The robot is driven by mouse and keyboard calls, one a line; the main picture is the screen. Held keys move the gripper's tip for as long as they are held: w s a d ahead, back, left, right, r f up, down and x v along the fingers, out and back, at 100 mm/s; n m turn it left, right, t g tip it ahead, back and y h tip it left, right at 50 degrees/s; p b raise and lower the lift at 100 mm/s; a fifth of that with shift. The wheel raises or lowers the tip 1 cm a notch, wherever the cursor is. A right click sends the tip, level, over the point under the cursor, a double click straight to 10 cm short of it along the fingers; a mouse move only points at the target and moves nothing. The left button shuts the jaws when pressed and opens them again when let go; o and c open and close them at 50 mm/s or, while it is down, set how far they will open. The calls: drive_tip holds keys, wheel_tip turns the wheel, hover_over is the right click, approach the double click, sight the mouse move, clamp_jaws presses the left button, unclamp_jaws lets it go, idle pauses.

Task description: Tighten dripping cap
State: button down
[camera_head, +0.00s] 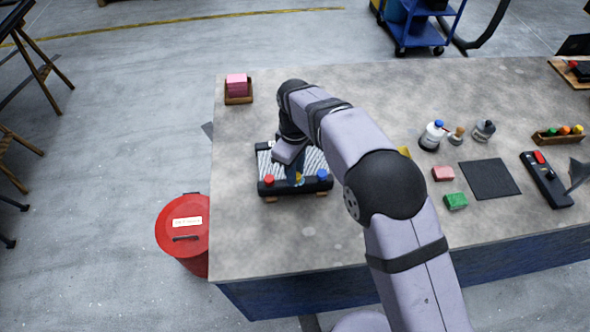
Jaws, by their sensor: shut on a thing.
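A dark block with a grey ribbed top (318,162) stands near the table's left end. A red cap (269,180) sits at its front left and a blue cap (322,175) at its front right. Between them is a yellow cap (299,179), mostly hidden by my gripper (296,173). My gripper points down over the block's front edge and is shut on the yellow cap. The fingertips are small and partly hidden. I cannot make out any drip on the caps.
A wooden tray of pink pads (237,88) stands at the back left. A red bin (184,229) stands on the floor. The table's front left is clear.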

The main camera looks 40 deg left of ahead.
drive_tip(key=m, duration=0.4)
drive_tip(key=shift+r, duration=0.1)
drive_tip(key=m, duration=0.4)
drive_tip(key=shift+w+m, duration=0.1)
drive_tip(key=shift+m, duration=0.2)
drive_tip(key=m, duration=0.4)
drive_tip(key=shift+w+m, duration=0.1)
drive_tip(key=shift+m, duration=2.4)
drive_tip(key=c, duration=1.5)
unclamp_jaws()
drive_tip(key=shift+d, duration=0.1)
